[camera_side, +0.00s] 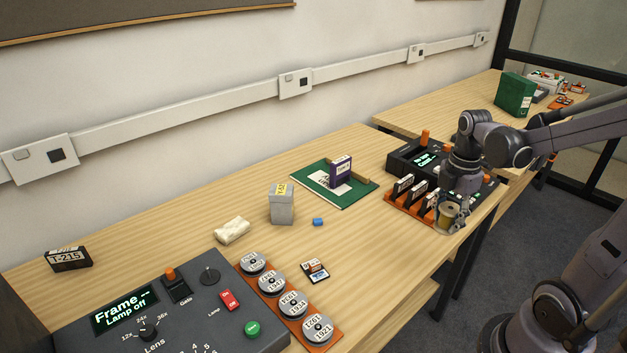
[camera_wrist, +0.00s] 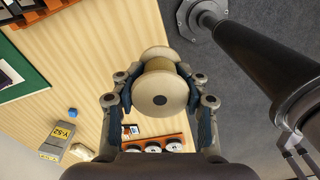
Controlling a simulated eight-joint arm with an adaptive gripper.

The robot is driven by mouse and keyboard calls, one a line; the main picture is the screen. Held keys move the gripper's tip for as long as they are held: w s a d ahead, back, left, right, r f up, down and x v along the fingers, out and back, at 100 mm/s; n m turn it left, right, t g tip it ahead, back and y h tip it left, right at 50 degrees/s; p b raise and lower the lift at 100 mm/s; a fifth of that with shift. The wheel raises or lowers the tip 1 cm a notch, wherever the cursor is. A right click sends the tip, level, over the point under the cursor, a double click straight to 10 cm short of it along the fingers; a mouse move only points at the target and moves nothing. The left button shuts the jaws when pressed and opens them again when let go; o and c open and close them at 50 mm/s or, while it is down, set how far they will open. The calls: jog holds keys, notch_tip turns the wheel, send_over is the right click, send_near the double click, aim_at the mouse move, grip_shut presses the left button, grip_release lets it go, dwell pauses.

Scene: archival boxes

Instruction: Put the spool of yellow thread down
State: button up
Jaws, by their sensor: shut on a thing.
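The spool of yellow thread (camera_wrist: 160,88) is in the middle of the wrist view, with pale round ends and a dark centre hole. In the side view the spool (camera_side: 448,215) shows at the right, by the table's front edge. My gripper (camera_wrist: 160,80) is shut on it, one finger on each side. In the side view my gripper (camera_side: 455,203) points down beside the orange rack. The wrist view shows the spool in front of the table edge and dark floor. I cannot tell whether it touches anything below; its underside is partly hidden.
An orange rack (camera_side: 397,205) with dark labelled cartridges stands beside the spool. A dark console (camera_side: 405,160) is behind. A green mat (camera_side: 313,183) bears a purple box (camera_side: 341,171). A grey box (camera_side: 281,210) and small blue block (camera_side: 318,222) stand mid-table. Bare wood lies between.

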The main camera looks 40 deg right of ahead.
jog(key=w+d, duration=0.2)
jog(key=w, duration=1.1)
send_over(354, 228)
jog(key=shift+m, duration=0.4)
notch_tip(354, 228, down, 6)
jog(key=shift+f, duration=0.15)
jog(key=shift+a+f, duration=0.1)
jog(key=shift+f, duration=2)
jog(key=shift+f, duration=0.15)
jog(key=o, duration=1.2)
